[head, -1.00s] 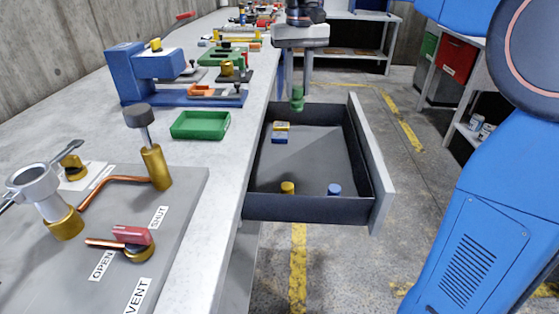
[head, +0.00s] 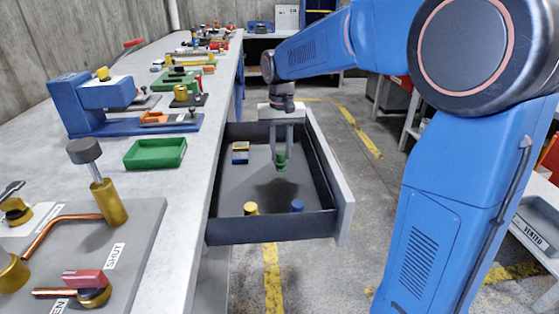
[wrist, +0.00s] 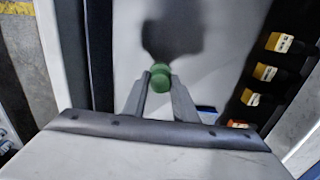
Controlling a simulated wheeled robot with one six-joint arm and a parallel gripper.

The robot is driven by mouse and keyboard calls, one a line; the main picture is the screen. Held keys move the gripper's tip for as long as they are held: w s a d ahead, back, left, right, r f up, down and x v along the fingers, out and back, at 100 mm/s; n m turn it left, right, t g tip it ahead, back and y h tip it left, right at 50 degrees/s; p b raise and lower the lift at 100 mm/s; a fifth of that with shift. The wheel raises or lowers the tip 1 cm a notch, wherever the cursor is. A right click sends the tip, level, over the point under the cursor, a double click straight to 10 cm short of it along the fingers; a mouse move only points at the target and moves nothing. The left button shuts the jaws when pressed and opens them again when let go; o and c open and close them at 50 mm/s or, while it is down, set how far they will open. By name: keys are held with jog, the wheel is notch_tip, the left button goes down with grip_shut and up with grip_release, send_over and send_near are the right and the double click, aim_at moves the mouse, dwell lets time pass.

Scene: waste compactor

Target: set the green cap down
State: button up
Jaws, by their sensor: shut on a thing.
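The green cap (head: 281,162) is held between the fingertips of my gripper (head: 282,152), inside the outline of the open drawer (head: 268,228). It hangs above the grey drawer floor, with a dark shadow below it. In the wrist view the green cap (wrist: 160,76) sits between the two fingertips of my gripper (wrist: 160,84), and a shadow lies on the floor beyond. The exact height above the floor cannot be told.
A yellow cap (head: 251,208) and a blue cap (head: 297,206) are at the drawer's near end. A yellow-and-blue box (head: 240,153) lies at its left side. The drawer floor around the cap is clear. The workbench (head: 190,205) with a green tray (head: 155,153) is left.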

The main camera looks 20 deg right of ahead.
aim_at(281, 152)
jog(key=shift+f, duration=1.7)
jog(key=shift+f, duration=0.15)
jog(key=o, duration=1.1)
jog(key=shift+c, duration=0.2)
notch_tip(281, 152, up, 12)
jog(key=shift+r, duration=0.2)
jog(key=shift+s, duration=0.1)
